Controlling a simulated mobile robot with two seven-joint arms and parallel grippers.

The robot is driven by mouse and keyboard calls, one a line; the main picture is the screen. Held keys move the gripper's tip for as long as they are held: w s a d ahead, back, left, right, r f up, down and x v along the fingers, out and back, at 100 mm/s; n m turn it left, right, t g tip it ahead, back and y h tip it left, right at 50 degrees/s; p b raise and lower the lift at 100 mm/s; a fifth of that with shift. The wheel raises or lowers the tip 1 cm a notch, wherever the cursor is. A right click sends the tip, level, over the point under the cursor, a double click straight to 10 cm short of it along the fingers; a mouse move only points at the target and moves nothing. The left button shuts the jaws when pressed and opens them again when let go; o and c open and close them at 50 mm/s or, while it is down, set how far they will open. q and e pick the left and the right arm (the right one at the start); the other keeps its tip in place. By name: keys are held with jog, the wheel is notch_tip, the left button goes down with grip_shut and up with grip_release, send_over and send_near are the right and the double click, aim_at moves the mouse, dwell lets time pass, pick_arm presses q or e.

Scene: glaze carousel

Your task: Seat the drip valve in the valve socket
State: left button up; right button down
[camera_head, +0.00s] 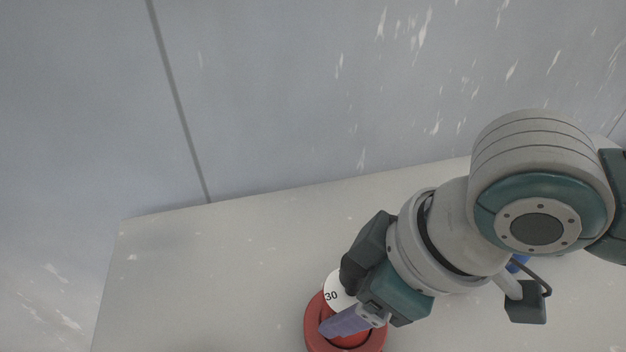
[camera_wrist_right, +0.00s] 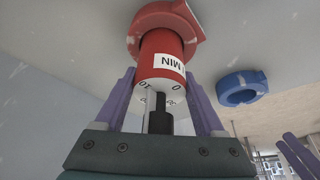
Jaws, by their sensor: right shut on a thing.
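The drip valve (camera_wrist_right: 162,62) has a red body marked MIN, a white numbered dial and a black stem. My right gripper (camera_wrist_right: 160,100) is shut on it, with purple fingers on both sides of the dial. In the head view, the right gripper (camera_head: 345,318) is over the red ring-shaped socket (camera_head: 315,325), and the dial (camera_head: 338,291) shows the number 30. In the wrist view, the valve's far end lines up with the red ring (camera_wrist_right: 190,22). I cannot tell how deep it sits. Purple fingers (camera_wrist_right: 298,155), apparently my left gripper's, show at the wrist view's lower right.
A separate blue ring (camera_wrist_right: 241,88) is on the pale table to the right. In the head view it is mostly hidden behind my right arm (camera_head: 518,262). The table's left part (camera_head: 200,280) is clear. A grey wall (camera_head: 300,90) stands behind it.

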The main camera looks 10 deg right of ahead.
jog(key=shift+f, duration=0.2)
grip_release()
jog(key=shift+r, duration=0.1)
jog(key=shift+r, duration=0.25)
jog(key=s+r+m+t+p, duration=0.25)
jog(key=s+r, duration=0.25)
jog(key=r, duration=0.6)
jog(key=s+d+f+m+g+h, duration=0.2)
jog(key=s+d+f+m+h, duration=0.1)
jog(key=s+d+m, duration=0.2)
jog(key=s+d, duration=0.2)
jog(key=d, duration=0.2)
jog(key=shift+d+f+p, duration=0.2)
jog(key=shift+f+p, duration=0.05)
jog(key=shift+p, duration=0.15)
jog(key=shift+r, duration=0.1)
